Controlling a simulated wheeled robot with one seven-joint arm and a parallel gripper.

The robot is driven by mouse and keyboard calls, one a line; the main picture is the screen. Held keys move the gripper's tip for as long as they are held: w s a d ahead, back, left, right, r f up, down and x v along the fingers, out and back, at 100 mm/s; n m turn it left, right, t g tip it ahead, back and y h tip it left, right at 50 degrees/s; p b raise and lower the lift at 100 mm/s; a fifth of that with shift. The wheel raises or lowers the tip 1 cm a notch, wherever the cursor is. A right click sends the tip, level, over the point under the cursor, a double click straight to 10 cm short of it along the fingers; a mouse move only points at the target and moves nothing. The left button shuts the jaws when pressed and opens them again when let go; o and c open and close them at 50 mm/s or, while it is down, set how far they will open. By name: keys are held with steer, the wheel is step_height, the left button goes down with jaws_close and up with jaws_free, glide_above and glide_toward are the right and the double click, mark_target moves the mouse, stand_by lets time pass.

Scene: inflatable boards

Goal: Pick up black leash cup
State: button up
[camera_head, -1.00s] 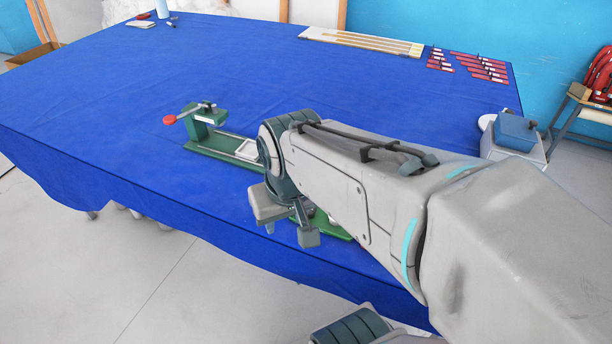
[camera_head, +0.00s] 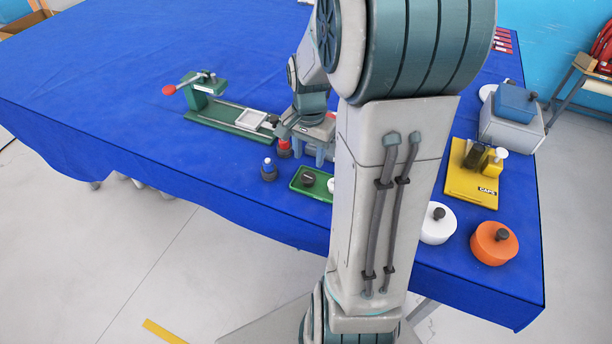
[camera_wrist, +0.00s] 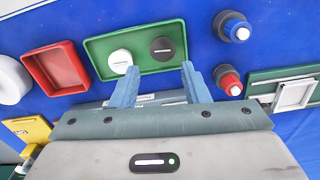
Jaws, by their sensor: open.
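The black leash cup (camera_head: 308,180) is a round dark piece with a light slot mark on top. It lies in a green tray (camera_head: 296,186) near the table's front edge. A white cup (camera_wrist: 120,61) of similar form lies beside it in that tray, partly hidden by my arm in the head view. In the wrist view the black cup (camera_wrist: 162,48) is just beyond my fingertips, between their lines. My gripper (camera_wrist: 159,72) is open and empty, with both fingers pointing towards the tray. In the head view my gripper (camera_head: 310,150) is just behind the tray.
A red tray (camera_wrist: 57,68) is beside the green one. Blue-topped (camera_head: 268,170) and red-topped (camera_head: 284,148) pieces stand close by. A green fixture (camera_head: 215,125) lies behind. White (camera_head: 437,224) and orange (camera_head: 494,243) round containers and a yellow caps stand (camera_head: 472,185) are at right.

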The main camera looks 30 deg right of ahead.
mark_target(308, 177)
steer(key=shift+w+f+p, duration=0.15)
steer(key=shift+f+p, duration=0.15)
steer(key=shift+f, duration=1.9)
steer(key=shift+w+f+p, duration=0.1)
steer(key=shift+f+p, duration=0.2)
steer(key=shift+f, duration=1.85)
steer(key=shift+c, duration=0.3)
steer(key=c, duration=0.6)
